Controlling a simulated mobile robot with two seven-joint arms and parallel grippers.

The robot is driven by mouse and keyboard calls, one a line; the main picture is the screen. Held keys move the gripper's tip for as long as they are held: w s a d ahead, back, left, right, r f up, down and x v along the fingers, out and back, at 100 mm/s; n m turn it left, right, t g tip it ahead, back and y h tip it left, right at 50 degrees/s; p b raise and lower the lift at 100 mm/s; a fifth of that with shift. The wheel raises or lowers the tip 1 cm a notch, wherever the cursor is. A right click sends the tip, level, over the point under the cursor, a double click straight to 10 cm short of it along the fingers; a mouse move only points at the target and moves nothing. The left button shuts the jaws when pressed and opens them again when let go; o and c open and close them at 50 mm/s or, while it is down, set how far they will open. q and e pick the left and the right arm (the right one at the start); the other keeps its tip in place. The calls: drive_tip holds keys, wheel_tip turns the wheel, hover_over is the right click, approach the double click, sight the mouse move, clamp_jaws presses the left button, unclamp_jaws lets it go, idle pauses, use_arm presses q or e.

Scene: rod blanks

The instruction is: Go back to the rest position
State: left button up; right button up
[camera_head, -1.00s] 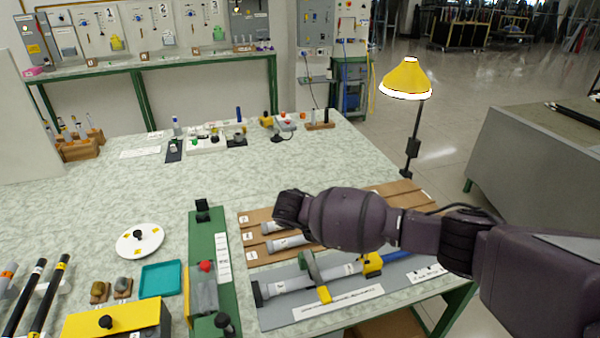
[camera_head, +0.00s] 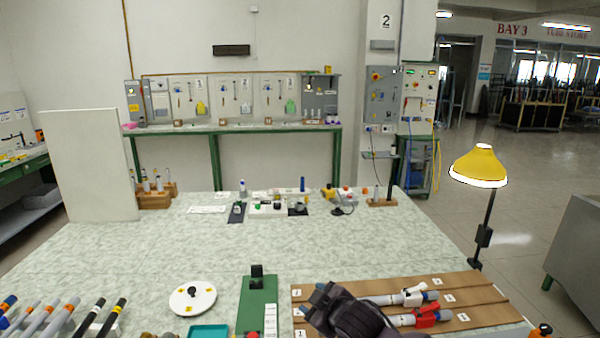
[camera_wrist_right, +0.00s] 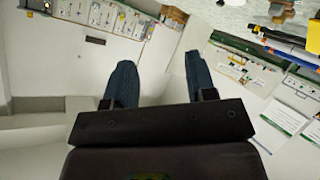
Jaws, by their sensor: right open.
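My right arm's dark purple end (camera_head: 350,312) shows at the bottom of the head view, over the left part of the brown rod board (camera_head: 470,279). In the right wrist view my right gripper (camera_wrist_right: 158,62) is open, with two dark blue fingers apart and nothing between them. On the board lie a grey rod with a white clamp-like piece (camera_head: 414,296) and another with a red one (camera_head: 427,316). My arm hides their left ends. My left gripper is in neither view.
A yellow lamp (camera_head: 480,167) rises at the right edge. The table's middle (camera_head: 330,243) is clear.

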drive_tip(key=s+d+f+m+t+h, duration=0.2)
drive_tip(key=s+d+f+m, duration=0.15)
drive_tip(key=s+d, duration=0.4)
drive_tip(key=s+d+f+m+t+h, duration=0.1)
drive_tip(key=s+d+f+m+t, duration=0.15)
drive_tip(key=s+d+m, duration=0.5)
drive_tip(key=s+d+f+g+h, duration=0.1)
drive_tip(key=s+d+f+g, duration=0.1)
drive_tip(key=s+d+f, duration=0.2)
drive_tip(key=s+d+f+g+h, duration=0.2)
drive_tip(key=s+d+f, duration=0.3)
drive_tip(key=s+f, duration=0.3)
drive_tip(key=s, duration=0.3)
drive_tip(key=shift+s+m, duration=0.15)
drive_tip(key=shift+m, duration=0.15)
drive_tip(key=shift+f, duration=0.1)
